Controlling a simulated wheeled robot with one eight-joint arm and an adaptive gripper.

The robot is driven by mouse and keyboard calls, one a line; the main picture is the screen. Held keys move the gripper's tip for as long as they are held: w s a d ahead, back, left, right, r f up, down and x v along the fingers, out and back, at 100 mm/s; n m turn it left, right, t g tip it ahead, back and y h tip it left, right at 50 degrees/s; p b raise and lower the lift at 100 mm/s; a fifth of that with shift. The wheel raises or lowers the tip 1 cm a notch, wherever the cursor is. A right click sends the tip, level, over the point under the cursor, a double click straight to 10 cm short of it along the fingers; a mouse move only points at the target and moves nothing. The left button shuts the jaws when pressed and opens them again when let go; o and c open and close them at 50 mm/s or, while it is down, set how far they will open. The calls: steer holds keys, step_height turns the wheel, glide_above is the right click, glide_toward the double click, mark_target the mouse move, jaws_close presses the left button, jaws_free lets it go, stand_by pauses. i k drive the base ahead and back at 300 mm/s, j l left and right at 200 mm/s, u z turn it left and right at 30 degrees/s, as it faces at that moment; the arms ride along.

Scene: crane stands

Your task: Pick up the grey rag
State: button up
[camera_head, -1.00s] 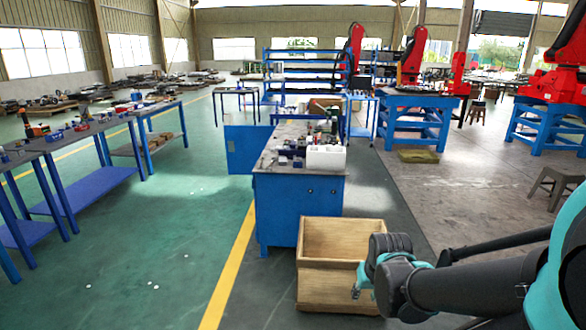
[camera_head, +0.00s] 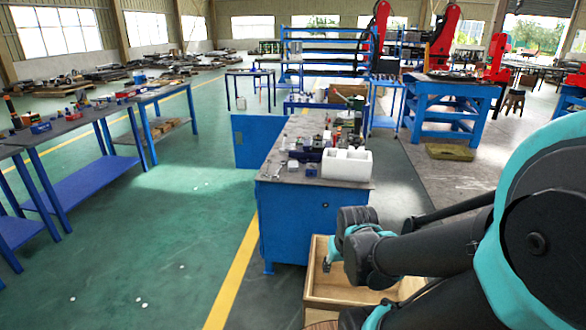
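I cannot make out a grey rag in this view. The blue workbench (camera_head: 291,222) ahead has a grey top crowded with small parts and a white box, and any rag there is too small or hidden to tell. My arm reaches in from the right, and its dark and teal far part is in front of the workbench's lower right side, over the wooden crate (camera_head: 318,292). My gripper's fingers are not clear; a small teal piece shows low on the arm's left, and I cannot tell whether it is open or holding anything.
A white box (camera_head: 346,164) stands on the workbench's near right corner. An open blue door (camera_head: 258,141) sticks out at its left. Blue tables (camera_head: 88,183) line the left. A green case (camera_head: 449,152) lies on the floor at right.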

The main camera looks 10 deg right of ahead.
mark_target(292, 165)
steer(key=u, duration=0.3)
steer(key=i+j+u, duration=0.25)
steer(key=j, duration=0.2)
steer(key=i+j+u, duration=0.1)
steer(key=j+u, duration=0.15)
steer(key=j, duration=0.15)
steer(key=i+j+u, duration=0.2)
steer(key=j, duration=0.2)
steer(key=i+j+u, duration=0.25)
steer(key=i+j+z, duration=0.1)
steer(key=i+j, duration=0.15)
steer(key=i, duration=0.3)
steer(key=i+j+z, duration=0.1)
steer(key=i+j, duration=0.15)
steer(key=i, duration=0.25)
steer(key=i+l+z, duration=0.1)
steer(key=i+z, duration=0.15)
steer(key=z, duration=0.15)
steer(key=i+z, duration=0.55)
steer(key=z, duration=0.25)
steer(key=i+j+z, duration=0.2)
steer(key=z, duration=0.2)
steer(key=i, duration=0.1)
